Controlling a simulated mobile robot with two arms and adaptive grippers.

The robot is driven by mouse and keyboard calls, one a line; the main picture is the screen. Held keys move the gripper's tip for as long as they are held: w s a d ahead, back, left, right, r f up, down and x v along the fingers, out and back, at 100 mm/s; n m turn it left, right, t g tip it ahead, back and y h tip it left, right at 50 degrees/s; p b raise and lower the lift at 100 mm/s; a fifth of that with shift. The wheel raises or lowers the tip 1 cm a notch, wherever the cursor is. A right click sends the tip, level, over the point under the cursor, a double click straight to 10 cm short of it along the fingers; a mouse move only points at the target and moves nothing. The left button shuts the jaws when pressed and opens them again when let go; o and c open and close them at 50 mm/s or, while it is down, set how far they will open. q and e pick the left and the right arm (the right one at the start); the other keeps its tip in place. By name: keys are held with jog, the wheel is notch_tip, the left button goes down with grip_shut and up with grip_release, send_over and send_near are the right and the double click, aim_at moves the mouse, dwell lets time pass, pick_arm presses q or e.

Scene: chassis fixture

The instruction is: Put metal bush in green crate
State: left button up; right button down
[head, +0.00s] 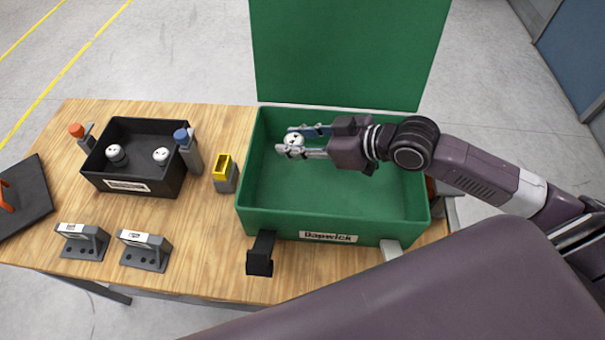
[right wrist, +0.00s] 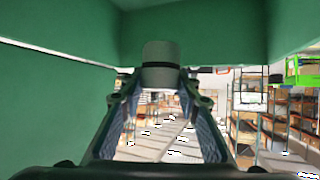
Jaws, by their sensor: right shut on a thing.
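The metal bush (head: 294,140) is a small pale cylinder with dark spots on its top. My right gripper (head: 290,142) is shut on it, with one finger on each side. The right wrist view also shows the bush (right wrist: 161,62) between the fingertips. The green crate (head: 335,217) stands on the table with its lid (head: 348,50) raised at the back. In the head view the gripper and bush are over the crate's opening, toward its back left; their exact height above the floor is unclear. My left gripper is not in view.
A black bin (head: 143,187) at left holds two similar pale-topped pieces. Two bottles (head: 190,152) (head: 82,136) stand beside it. A yellow-and-grey block (head: 225,174) is between bin and crate. Two grey brackets (head: 84,240) (head: 146,250) sit at the front left. The crate's floor looks clear.

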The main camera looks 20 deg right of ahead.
notch_tip(320, 180, down, 10)
jog(key=shift+r+p, duration=0.25)
jog(key=shift+p, duration=0.05)
jog(key=shift+f, duration=1.85)
jog(key=shift+f, duration=0.2)
jog(key=c, duration=1.4)
grip_release()
jog(key=shift+c, duration=0.2)
jog(key=shift+r, duration=0.1)
